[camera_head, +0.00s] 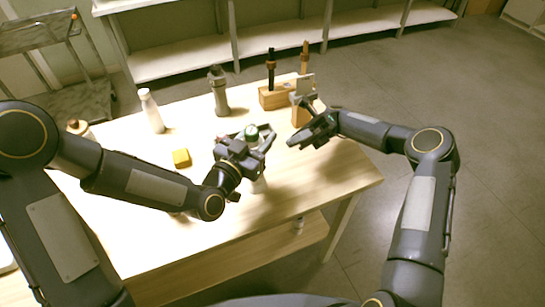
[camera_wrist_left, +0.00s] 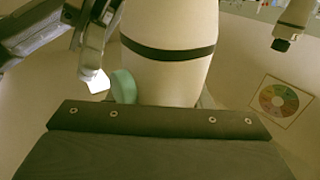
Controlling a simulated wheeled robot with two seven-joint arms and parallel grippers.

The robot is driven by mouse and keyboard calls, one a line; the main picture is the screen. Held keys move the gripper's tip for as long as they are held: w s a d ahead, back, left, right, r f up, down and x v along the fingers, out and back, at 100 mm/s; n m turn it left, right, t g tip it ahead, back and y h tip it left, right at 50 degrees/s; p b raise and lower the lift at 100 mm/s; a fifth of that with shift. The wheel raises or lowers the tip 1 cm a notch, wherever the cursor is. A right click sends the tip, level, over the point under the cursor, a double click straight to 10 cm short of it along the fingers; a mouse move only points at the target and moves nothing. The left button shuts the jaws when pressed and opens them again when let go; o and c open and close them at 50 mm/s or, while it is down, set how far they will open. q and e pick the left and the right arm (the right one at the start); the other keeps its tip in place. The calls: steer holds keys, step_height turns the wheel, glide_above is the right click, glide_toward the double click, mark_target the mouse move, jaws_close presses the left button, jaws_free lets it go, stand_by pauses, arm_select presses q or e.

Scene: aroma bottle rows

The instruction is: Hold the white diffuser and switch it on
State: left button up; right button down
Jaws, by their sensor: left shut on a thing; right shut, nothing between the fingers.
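The white diffuser fills the middle of the left wrist view (camera_wrist_left: 175,75), a pale rounded body with a thin black band. A teal rounded part (camera_wrist_left: 123,87) shows at its left side. My right gripper (camera_head: 302,138) is shut and empty, a little to the right and apart from the diffuser.
A yellow block (camera_head: 181,158), a white bottle (camera_head: 151,112) and a grey bottle (camera_head: 218,92) stand on the wooden table (camera_head: 335,180). A wooden holder (camera_head: 275,98) is at the back. A colour-wheel card (camera_wrist_left: 278,101) shows in the wrist view. The table's front right is clear.

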arm_select(q)
steer(key=shift+f, duration=0.1)
arm_select(e)
steer(key=w+m+t+h, duration=0.1)
steer(key=m, duration=0.1)
steer(key=w+d+f+m+t, duration=0.1)
steer(key=m, duration=0.1)
steer(key=w+f+m+t+h, duration=0.1)
steer(key=m, duration=0.1)
steer(key=shift+d+h, duration=0.2)
steer(key=shift+h, duration=0.1)
steer(key=x, duration=1)
steer(key=shift+w+a+f, duration=0.1)
steer(key=shift+w, duration=0.05)
